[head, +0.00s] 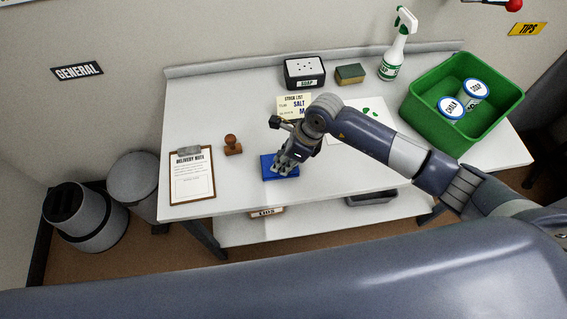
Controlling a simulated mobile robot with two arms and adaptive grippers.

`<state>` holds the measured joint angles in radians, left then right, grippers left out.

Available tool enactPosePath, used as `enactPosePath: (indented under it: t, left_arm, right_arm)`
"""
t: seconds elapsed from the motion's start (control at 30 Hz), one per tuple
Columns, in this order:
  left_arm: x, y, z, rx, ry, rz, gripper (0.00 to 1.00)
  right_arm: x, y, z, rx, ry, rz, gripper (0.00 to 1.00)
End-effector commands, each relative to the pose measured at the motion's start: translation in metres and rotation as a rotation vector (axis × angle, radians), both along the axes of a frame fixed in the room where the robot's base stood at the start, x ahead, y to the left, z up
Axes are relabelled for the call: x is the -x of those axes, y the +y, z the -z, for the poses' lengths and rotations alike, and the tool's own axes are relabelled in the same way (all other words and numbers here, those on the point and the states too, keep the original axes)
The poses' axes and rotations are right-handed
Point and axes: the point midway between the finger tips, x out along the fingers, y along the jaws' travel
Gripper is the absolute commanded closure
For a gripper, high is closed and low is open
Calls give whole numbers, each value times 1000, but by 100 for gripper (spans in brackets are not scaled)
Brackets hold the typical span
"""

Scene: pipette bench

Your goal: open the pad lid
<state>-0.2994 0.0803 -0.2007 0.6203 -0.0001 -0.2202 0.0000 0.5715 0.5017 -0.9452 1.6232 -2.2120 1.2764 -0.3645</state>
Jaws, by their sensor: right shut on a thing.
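The blue ink pad (267,172) lies on the white table near its front edge, left of the middle. My right gripper (283,166) reaches down over it from the right. Its fingers are shut on the pad's lid, at the top of the blue block. The fingers and wrist hide part of the pad, and no gap between lid and base can be made out. My left gripper is not in view.
A wooden stamp (233,144) and a clipboard (192,174) lie left of the pad. A stock list card (291,103), a soap box (304,72), a sponge (351,74) and a spray bottle (393,52) are behind. A green crate (430,122) with two cans stands at the right.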

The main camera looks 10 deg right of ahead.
Motion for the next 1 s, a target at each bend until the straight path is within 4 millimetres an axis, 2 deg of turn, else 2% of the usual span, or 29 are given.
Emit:
enactPosePath:
  t: [0.7,1.0]
  left_arm:
    - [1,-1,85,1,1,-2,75]
    - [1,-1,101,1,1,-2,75]
  right_arm:
    - [-32,1,-17,0,460,0,100]
    - [-37,1,-23,1,541,0,100]
